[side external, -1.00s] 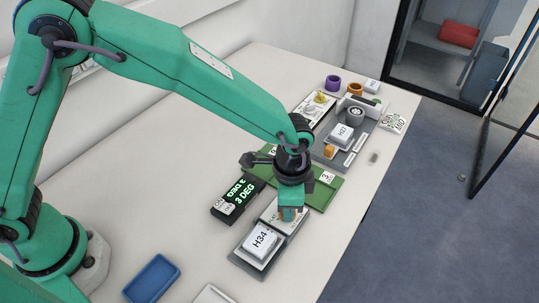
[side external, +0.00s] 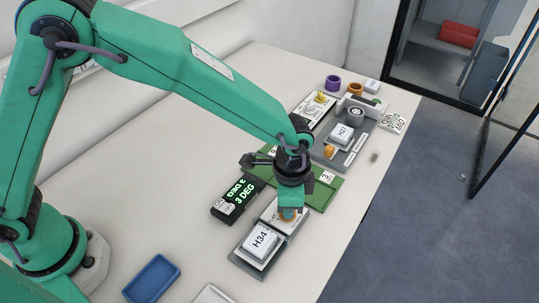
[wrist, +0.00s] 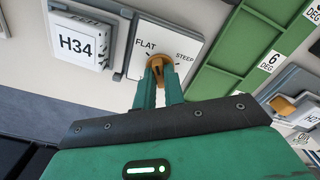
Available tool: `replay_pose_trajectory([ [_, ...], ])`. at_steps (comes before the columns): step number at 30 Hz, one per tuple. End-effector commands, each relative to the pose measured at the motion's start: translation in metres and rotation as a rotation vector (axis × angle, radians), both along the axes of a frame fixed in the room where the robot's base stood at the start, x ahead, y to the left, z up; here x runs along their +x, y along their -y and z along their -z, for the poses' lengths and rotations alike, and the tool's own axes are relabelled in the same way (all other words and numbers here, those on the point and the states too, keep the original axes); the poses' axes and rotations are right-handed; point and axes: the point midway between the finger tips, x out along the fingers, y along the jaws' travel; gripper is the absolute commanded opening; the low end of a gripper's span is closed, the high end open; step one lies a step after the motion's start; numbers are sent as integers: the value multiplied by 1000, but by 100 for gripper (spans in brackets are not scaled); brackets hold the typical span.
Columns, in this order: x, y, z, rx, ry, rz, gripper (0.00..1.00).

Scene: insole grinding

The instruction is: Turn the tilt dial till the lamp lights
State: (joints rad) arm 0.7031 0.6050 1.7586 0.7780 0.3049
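The tilt dial (wrist: 159,59) is an orange-brown knob on a white panel (wrist: 184,32) marked FLAT and STEEP. In the wrist view the fingertips of my gripper (wrist: 158,72) are close together on either side of it, shut on it. In the side view my gripper (side external: 288,208) points down over the dial (side external: 287,215), which is mostly hidden. A black display (side external: 238,199) left of the panel shows 3 DEG in green; its upper line is hard to read. I cannot make out a lit lamp on the fixture.
A white block marked H34 (side external: 261,241) sits on a grey fixture beside the dial panel. A green rack (side external: 325,190) with degree labels lies behind my gripper. Another fixture holds a block marked H27 (side external: 342,133). A blue tray (side external: 152,278) is at the front left.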

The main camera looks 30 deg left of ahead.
Motion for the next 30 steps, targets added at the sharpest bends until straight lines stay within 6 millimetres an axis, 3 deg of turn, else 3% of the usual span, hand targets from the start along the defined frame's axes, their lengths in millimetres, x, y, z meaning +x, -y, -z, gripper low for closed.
replay_pose_trajectory([
  [8,0,0,0,0,0,29,0],
  [15,0,0,0,0,0,164,0],
  [16,0,0,0,0,0,173,13],
  [18,0,0,0,0,0,169,27],
  [30,0,0,-2,-1,1,167,27],
])
